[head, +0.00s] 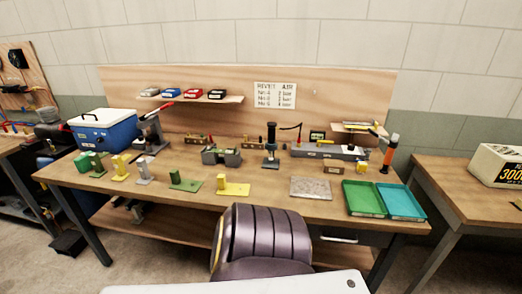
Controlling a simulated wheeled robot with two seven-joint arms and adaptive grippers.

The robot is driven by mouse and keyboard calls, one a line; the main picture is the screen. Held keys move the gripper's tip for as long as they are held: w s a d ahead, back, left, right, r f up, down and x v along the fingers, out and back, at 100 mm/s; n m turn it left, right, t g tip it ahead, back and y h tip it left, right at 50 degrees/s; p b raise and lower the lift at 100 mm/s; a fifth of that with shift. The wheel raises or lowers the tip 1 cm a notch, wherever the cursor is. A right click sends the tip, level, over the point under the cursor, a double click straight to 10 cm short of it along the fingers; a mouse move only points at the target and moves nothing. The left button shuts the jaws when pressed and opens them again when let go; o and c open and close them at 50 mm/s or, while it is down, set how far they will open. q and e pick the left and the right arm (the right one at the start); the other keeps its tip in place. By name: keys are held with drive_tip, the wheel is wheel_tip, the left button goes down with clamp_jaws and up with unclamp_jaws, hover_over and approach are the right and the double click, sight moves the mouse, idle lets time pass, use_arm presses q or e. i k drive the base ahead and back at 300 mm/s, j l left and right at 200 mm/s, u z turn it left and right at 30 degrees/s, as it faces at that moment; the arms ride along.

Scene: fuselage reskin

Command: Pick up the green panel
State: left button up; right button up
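I see no piece that is plainly a green panel, but several green pieces are on the wooden workbench (270,180). A flat green plate with a small upright block (184,182) lies left of the middle, near the front. Upright green pieces (95,164) stand at the left end, in front of the blue box. A shallow green tray (363,199) lies at the right front, touching or close beside a teal tray (401,201). Neither of my grippers is in view.
A dark purple ribbed, curved body (265,240) with a yellow edge stands before the bench. A white surface (240,286) crosses the bottom. Yellow plates (233,188), a grey speckled plate (311,188) and a blue box (104,130) are on the bench. Another table (470,195) stands right.

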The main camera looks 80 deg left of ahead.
sight(178, 183)
drive_tip(key=u, duration=3.35)
